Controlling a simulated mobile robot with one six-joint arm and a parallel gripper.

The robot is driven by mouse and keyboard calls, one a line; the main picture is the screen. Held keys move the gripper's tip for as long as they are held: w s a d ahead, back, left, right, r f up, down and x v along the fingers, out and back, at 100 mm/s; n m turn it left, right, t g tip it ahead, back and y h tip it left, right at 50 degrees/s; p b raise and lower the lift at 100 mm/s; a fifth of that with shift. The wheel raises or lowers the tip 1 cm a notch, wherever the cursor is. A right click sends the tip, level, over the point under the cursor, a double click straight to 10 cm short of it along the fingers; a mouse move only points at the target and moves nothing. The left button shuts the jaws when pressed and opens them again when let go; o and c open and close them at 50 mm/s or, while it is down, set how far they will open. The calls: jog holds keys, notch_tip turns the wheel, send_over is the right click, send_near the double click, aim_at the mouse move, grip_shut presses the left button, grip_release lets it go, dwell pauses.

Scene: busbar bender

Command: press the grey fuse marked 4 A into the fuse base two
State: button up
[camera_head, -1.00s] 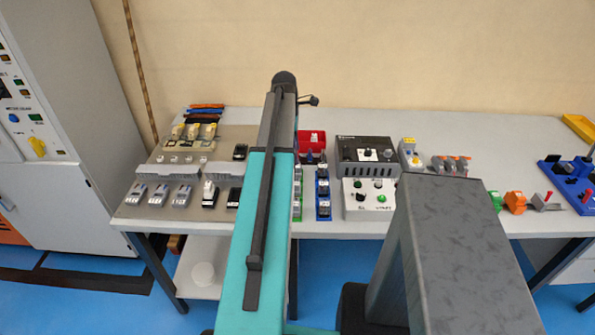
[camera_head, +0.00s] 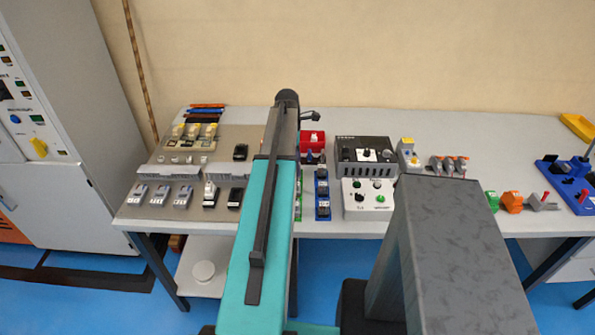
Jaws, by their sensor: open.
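My arm reaches over the table, and its dark far end (camera_head: 288,98) is near the wall side. My gripper is hidden behind or below the arm, so its jaws do not show. Grey labelled pieces (camera_head: 161,195) stand in a row at the front left of the table, but their markings are too small to read. A blue holder (camera_head: 322,204) and a partly hidden green holder (camera_head: 298,208) with small dark pieces stand just right of the arm. I cannot tell which piece is the 4 A fuse or which is fuse base two.
Yellowish pieces (camera_head: 193,131) and small dark blocks share the beige board (camera_head: 240,134). Right of the arm are a red box (camera_head: 312,139), a black control box (camera_head: 364,150) and a white switch box (camera_head: 366,203).

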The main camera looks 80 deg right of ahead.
jog(key=c, duration=1.2)
jog(key=shift+o, duration=0.2)
jog(key=shift+r, duration=0.15)
notch_tip(320, 180, up, 10)
jog(key=b, duration=0.2)
dwell(0.3)
